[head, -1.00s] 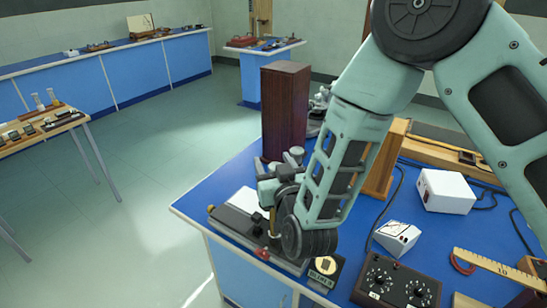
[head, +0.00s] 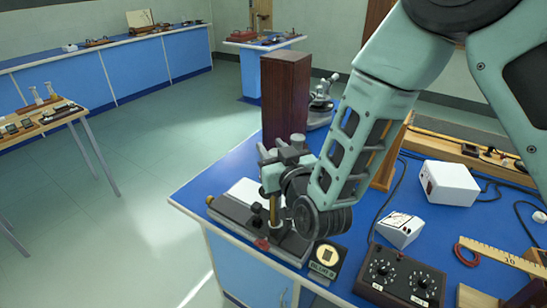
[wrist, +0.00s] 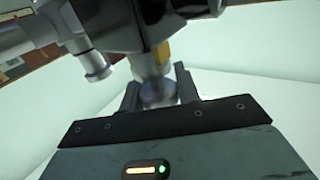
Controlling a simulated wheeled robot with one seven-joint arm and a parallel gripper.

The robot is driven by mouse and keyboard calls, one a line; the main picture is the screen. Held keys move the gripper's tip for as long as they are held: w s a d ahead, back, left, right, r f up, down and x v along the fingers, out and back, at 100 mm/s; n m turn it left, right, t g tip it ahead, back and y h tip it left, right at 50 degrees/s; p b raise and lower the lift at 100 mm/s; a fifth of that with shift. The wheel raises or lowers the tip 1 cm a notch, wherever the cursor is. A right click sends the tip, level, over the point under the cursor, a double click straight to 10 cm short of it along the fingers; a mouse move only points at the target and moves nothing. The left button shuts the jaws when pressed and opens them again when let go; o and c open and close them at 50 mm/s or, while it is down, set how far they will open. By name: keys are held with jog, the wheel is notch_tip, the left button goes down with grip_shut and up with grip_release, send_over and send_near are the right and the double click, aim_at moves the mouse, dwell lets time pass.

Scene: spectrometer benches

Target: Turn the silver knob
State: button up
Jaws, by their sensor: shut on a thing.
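The silver knob (wrist: 158,93) shows blurred in the wrist view, a short metal cylinder under a microscope-like instrument. My gripper (wrist: 159,90) has one dark finger on each side of it and is shut on it. In the head view the instrument (head: 271,180), with grey tubes and a brass post, stands on a dark base (head: 232,212) near the blue bench's front left corner. My wrist is against its right side there, and it hides the knob and the fingertips.
A tall dark wooden block (head: 286,100) stands behind the instrument. A small dark meter (head: 325,258), a black box with dials (head: 398,283), a white meter (head: 400,229) and a white box (head: 447,182) crowd the right. Floor is open to the left.

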jog(key=shift+y, duration=0.3)
jog(key=o, duration=1)
jog(key=v, duration=0.6)
jog(key=p+v, duration=0.1)
jog(key=v, duration=0.2)
jog(key=shift+r, duration=0.35)
jog(key=shift+s+p, duration=0.2)
jog(key=shift+p, duration=1.05)
